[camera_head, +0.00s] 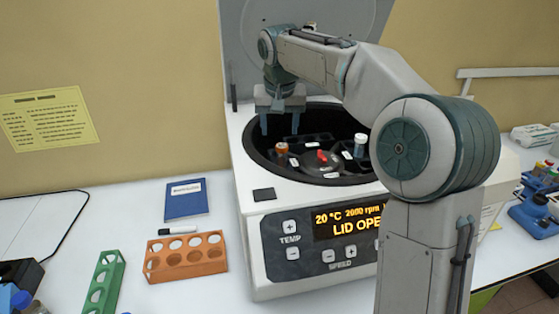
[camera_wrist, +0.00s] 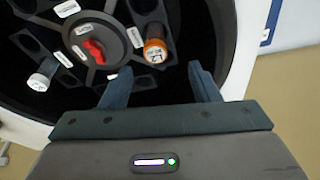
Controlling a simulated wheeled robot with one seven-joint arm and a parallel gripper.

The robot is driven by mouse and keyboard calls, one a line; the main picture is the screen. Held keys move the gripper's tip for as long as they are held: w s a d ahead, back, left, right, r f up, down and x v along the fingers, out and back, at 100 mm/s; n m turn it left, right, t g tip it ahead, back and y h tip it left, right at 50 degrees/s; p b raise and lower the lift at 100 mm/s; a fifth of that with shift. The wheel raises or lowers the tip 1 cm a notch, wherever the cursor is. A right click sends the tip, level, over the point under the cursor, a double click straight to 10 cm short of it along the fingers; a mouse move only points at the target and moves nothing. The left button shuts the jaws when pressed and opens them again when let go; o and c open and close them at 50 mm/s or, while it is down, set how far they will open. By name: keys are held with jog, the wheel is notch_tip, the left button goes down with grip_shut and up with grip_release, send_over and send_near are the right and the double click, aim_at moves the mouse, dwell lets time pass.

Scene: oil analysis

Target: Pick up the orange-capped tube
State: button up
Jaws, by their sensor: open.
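The orange-capped tube (camera_head: 281,148) stands in a slot of the open centrifuge's rotor, on its left side in the head view. In the wrist view its orange cap (camera_wrist: 155,49) shows just beyond my gripper and between the lines of its two fingers. My gripper (camera_head: 280,126) hangs over the left part of the centrifuge bowl, above the tube's level. In the wrist view the fingers (camera_wrist: 160,82) are spread with nothing between them. They appear apart from the tube. The tube's lower part is hidden in the rotor.
A white-capped tube (camera_head: 360,140) sits across the rotor, which has a red knob (camera_head: 322,156) in its centre. The bowl rim surrounds my gripper, and the raised lid (camera_head: 240,50) stands behind. An orange rack (camera_head: 187,257) and green rack (camera_head: 103,283) stand on the table.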

aim_at(282, 146)
jog(key=x, duration=0.2)
jog(key=d+x, duration=0.1)
jog(key=x, duration=0.1)
jog(key=shift+w+f, duration=0.2)
jog(key=shift+p+x, duration=1)
jog(key=shift+x, duration=1.8)
jog(key=shift+s+a, duration=0.1)
jog(key=shift+a, duration=0.05)
jog(key=c, duration=1.1)
